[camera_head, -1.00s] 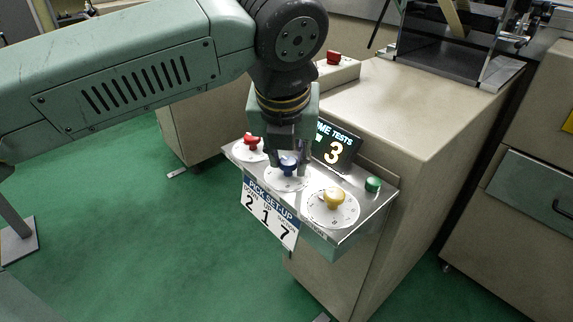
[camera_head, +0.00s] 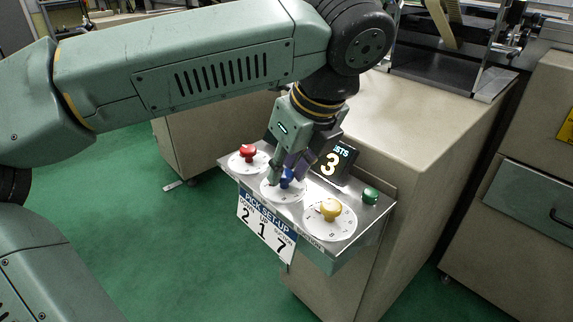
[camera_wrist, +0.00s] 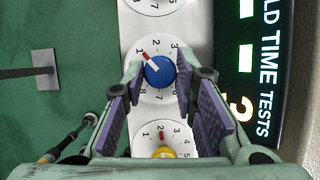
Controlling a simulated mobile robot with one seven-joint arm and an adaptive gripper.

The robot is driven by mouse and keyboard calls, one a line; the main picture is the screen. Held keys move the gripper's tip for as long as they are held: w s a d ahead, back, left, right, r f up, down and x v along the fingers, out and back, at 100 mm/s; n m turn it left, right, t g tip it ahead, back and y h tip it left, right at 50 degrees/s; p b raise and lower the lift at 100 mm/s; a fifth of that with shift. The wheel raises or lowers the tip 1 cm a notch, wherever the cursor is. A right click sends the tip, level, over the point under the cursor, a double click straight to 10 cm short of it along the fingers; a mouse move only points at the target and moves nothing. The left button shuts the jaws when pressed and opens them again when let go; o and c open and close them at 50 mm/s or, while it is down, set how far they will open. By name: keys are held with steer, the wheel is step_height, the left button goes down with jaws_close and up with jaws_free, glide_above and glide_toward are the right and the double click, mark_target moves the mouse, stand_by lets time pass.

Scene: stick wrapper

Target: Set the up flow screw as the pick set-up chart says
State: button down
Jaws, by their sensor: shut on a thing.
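The blue knob (camera_head: 287,179) sits in the middle of three white dials on the steel shelf. In the wrist view the blue knob (camera_wrist: 161,73) has a red-and-white pointer aimed up-left at the 1. My gripper (camera_head: 285,173) reaches down to it, tilted, with one finger pad on each side; my gripper (camera_wrist: 163,88) is shut on it. The pick set-up chart (camera_head: 266,227) hangs from the shelf's front edge and reads 2, 1, 7. The middle figure is 1. Its small column labels are hard to read.
A red knob (camera_head: 249,152) stands left and a yellow knob (camera_head: 329,209) right of the blue one. A green button (camera_head: 370,195) is at the shelf's right end. A display (camera_head: 335,163) showing 3 stands close behind my gripper.

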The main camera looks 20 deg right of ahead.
steer(key=shift+n, duration=0.3)
steer(key=c, duration=1.3)
jaws_free()
steer(key=shift+s+r, duration=0.1)
steer(key=shift+r, duration=0.2)
steer(key=s+d, duration=0.1)
steer(key=s, duration=0.3)
steer(key=s+d, duration=0.2)
steer(key=s, duration=0.1)
steer(key=s+d, duration=0.1)
steer(key=s, duration=0.3)
steer(key=shift+s+d+r, duration=0.15)
steer(key=shift+s+r, duration=0.1)
steer(key=shift+s, duration=0.05)
